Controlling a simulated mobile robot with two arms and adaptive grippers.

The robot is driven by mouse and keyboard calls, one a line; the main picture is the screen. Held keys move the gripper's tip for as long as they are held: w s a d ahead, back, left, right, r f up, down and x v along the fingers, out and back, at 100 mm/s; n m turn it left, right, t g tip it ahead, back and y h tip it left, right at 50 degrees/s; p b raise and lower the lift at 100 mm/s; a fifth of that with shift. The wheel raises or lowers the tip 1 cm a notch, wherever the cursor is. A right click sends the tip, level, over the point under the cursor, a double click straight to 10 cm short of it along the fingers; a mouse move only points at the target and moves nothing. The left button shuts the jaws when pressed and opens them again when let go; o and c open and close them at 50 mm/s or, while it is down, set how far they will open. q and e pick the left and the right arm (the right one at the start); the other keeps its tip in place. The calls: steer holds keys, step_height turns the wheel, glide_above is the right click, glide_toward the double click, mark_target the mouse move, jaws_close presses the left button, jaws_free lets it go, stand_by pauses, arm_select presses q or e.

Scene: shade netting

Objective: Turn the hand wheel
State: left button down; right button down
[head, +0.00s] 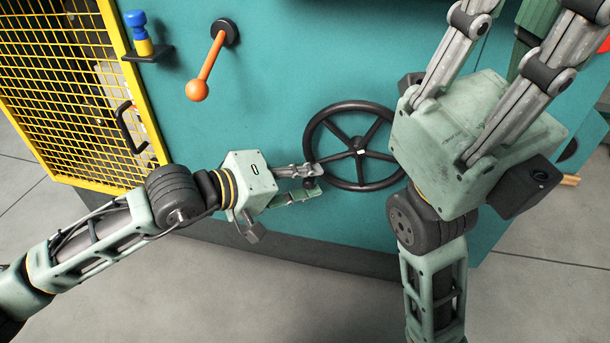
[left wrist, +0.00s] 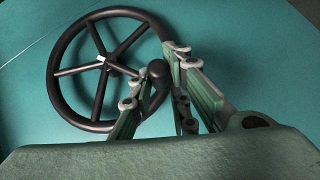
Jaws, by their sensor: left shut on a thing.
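The hand wheel (head: 312,140) is black with several spokes and a white mark near its hub, mounted on the teal machine front. It also shows in the left wrist view (left wrist: 53,92). My left gripper (head: 314,178) is at the wheel's lower left rim. In the left wrist view its fingers are shut on the wheel's dark knob (left wrist: 158,72), which stands out from the rim. My right gripper (head: 495,35) is to the right of the wheel, pointing up and away from it. Its fingertips are outside the head view.
An orange lever (head: 208,65) sticks out of the teal panel (head: 270,60) above the left gripper. A yellow mesh guard door (head: 65,85) with a black handle stands at left. A blue and yellow object (head: 140,32) sits on a small bracket. Grey floor lies below.

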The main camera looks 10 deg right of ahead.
arm_select(q)
steer(key=shift+d+r, duration=0.1)
steer(key=shift+r, duration=0.3)
steer(key=c, duration=1.7)
jaws_free()
steer(key=shift+s, duration=0.1)
steer(key=shift+c, duration=0.2)
steer(key=shift+o, duration=0.4)
steer(key=shift+f, duration=0.15)
steer(key=v, duration=1.2)
